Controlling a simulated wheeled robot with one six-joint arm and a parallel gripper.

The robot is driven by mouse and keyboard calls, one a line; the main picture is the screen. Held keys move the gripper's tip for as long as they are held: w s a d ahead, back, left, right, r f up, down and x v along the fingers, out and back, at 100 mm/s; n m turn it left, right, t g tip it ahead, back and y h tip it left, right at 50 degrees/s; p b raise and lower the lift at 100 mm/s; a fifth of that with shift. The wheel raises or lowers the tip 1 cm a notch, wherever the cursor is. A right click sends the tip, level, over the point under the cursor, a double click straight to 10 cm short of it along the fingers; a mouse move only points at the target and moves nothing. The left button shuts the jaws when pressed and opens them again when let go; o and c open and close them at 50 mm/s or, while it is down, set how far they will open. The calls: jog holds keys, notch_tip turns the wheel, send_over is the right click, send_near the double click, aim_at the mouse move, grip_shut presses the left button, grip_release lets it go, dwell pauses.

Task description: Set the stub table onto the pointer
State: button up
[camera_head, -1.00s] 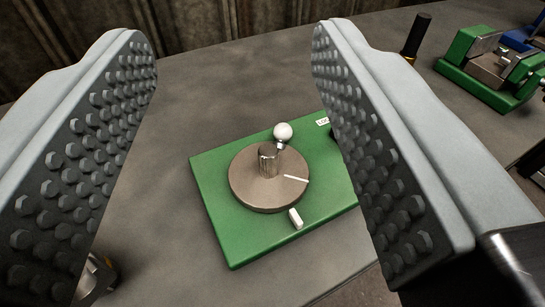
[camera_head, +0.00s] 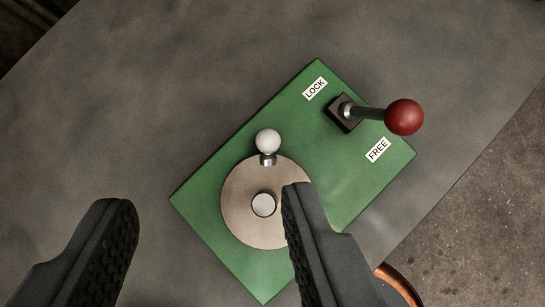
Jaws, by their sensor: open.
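The stub table (camera_head: 240,222) is a round grey-brown disc on a green base plate (camera_head: 335,85), seen from above in the head camera view. A short round stub (camera_head: 263,204) stands at its middle. A white ball knob (camera_head: 267,142) on a metal stem sits at its far rim. My gripper (camera_head: 207,203) is open and empty, fingers pointing into the picture. Its right finger overlaps the disc's right side in view; its left finger is over bare bench to the left. The white pointer and the disc's white line do not show; the right finger covers part of that side.
A lever with a red ball (camera_head: 404,117) rises from a dark block on the plate, between LOCK (camera_head: 315,88) and FREE (camera_head: 378,150) labels. The grey bench (camera_head: 130,110) is clear to the left. Its edge runs along the right. A copper-coloured rim (camera_head: 402,284) shows at lower right.

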aim_at(267, 136)
jog(key=shift+w+d+f+m+g, duration=0.85)
jog(key=shift+w+m+g, duration=0.95)
jog(key=shift+w+g, duration=2.2)
jog(key=f, duration=1.1)
jog(key=s+d+f, duration=0.1)
jog(key=f, duration=0.5)
jog(key=shift+d, duration=0.1)
grip_shut()
